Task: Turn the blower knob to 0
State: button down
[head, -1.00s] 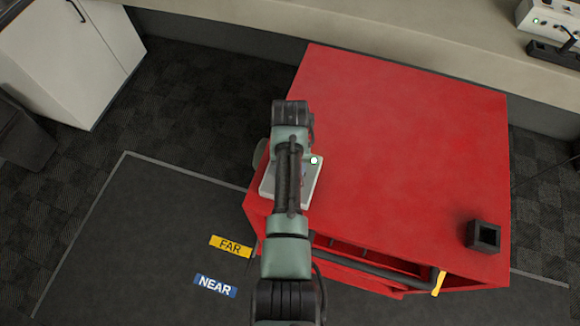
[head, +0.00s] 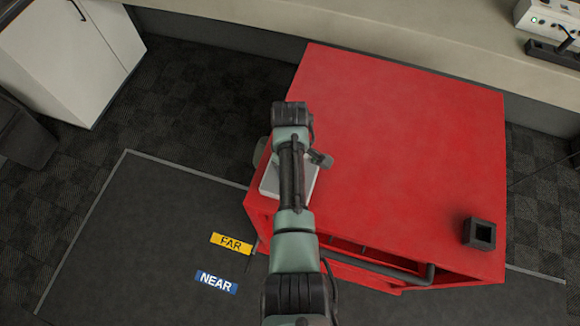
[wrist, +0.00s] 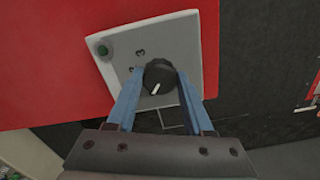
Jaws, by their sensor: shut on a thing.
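The blower knob (wrist: 160,76) is black and round with a white pointer line, in the wrist view. The line points down and slightly left in that picture. The knob sits on a pale grey panel (wrist: 185,45) with small digits, partly covered, near its upper left. My gripper (wrist: 158,80) has its two blue fingers on either side of the knob and is shut on it. In the head view the panel (head: 270,182) lies at the left edge of the red cabinet top. My arm covers the knob and fingers there.
The red cabinet top (head: 400,140) is mostly bare. A black square holder (head: 480,234) stands at its right front. A dark green button (wrist: 102,50) is at the panel's corner. FAR (head: 232,243) and NEAR (head: 216,282) labels lie on the floor mat.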

jog(key=shift+w+r+n, duration=0.1)
jog(key=shift+w+n, duration=0.05)
jog(key=shift+n, duration=0.65)
jog(key=shift+c, duration=1.4)
grip_release()
notch_tip(320, 180, up, 13)
jog(key=b, duration=0.2)
